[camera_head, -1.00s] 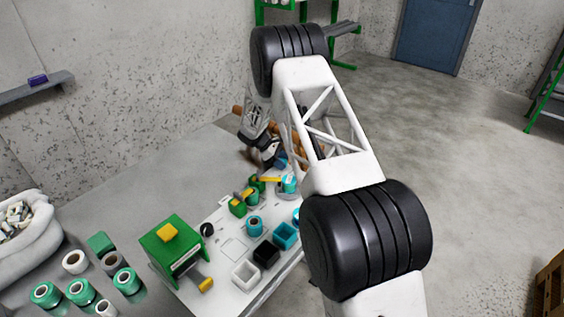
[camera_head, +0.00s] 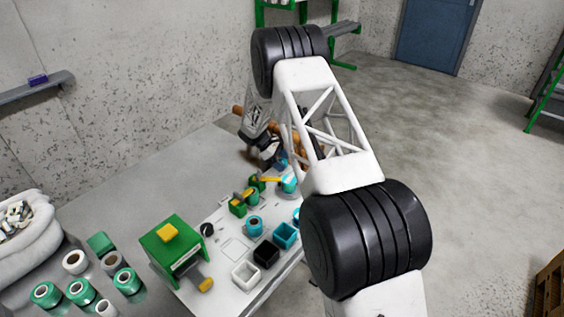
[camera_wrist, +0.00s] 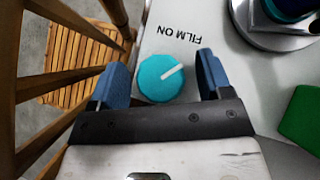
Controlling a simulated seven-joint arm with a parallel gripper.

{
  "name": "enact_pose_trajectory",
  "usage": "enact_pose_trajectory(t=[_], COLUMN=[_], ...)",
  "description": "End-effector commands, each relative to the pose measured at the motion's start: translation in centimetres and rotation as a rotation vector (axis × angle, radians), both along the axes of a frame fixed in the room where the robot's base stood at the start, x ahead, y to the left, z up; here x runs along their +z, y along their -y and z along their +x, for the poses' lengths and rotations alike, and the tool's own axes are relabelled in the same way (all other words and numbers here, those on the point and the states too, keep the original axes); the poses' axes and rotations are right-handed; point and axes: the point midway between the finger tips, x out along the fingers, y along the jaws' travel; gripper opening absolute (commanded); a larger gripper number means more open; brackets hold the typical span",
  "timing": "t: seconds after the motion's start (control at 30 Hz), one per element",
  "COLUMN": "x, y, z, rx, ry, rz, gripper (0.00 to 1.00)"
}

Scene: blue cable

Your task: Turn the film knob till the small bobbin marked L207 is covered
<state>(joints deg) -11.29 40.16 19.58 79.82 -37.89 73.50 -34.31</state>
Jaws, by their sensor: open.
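The film knob (camera_wrist: 160,80) is a round teal knob with a white pointer line, on a white board in the wrist view. Its pointer slants up to the right. The print "FILM ON" (camera_wrist: 179,33) shows upside down beside it. My gripper (camera_wrist: 162,82) is open, with a blue finger on each side of the knob; I cannot tell whether either finger touches it. In the head view my gripper (camera_head: 268,150) is small and partly hidden at the far end of the board. I cannot read an L207 mark on any bobbin.
The white board (camera_head: 236,247) carries a green box (camera_head: 172,243), a teal spool (camera_head: 254,226) and small square bins (camera_head: 265,254). Several green and white spools (camera_head: 81,291) stand at the left. A wooden slatted chair (camera_wrist: 80,65) stands close to the board's edge.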

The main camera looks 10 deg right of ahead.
Motion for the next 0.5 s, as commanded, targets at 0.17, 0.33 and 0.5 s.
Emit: enact_pose_trajectory(t=[0.17, 0.33, 0.5], x=[0.3, 1.2, 2.7], y=[-0.3, -1.1, -2.5], z=[0.1, 0.5, 1.0], rx=[0.001, 0.001, 0.000], ry=[0.001, 0.001, 0.002], rz=[0.000, 0.000, 0.000], gripper=[0.72, 0.72, 0.72])
